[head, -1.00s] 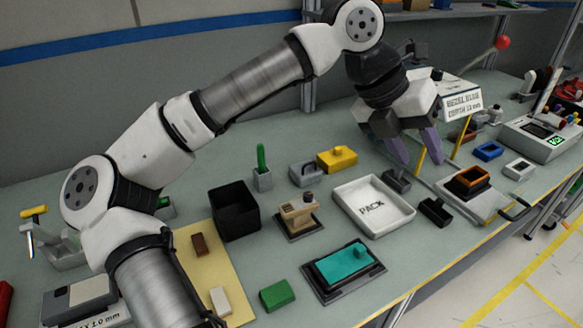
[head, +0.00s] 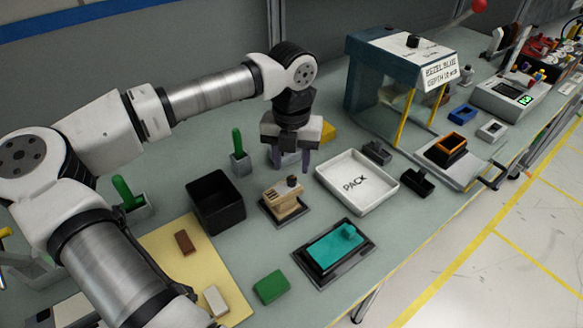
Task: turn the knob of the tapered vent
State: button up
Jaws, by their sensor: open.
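A beige slatted piece with a small dark knob, which looks like the tapered vent (head: 284,202), stands on a dark base plate in the middle of the bench. Its dark knob (head: 292,181) sits on top, toward the right. My gripper (head: 290,161) points down just behind the vent, with its two purple fingers apart and nothing visible between them. The fingers appear clear of the knob. My gripper hides most of the yellow block (head: 328,132) and the grey block by it.
A black bin (head: 216,203) stands left of the vent, and the white PACK tray (head: 340,193) stands right. A teal piece (head: 334,247) in a dark holder is in front. A blue-topped enclosure (head: 384,53) stands behind right. A green stick in a grey holder (head: 240,160) is near my gripper.

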aim_at(292, 178)
jog(key=shift+f+p, duration=0.35)
jog(key=shift+f, duration=1.7)
jog(key=shift+c, duration=0.4)
grip_shut()
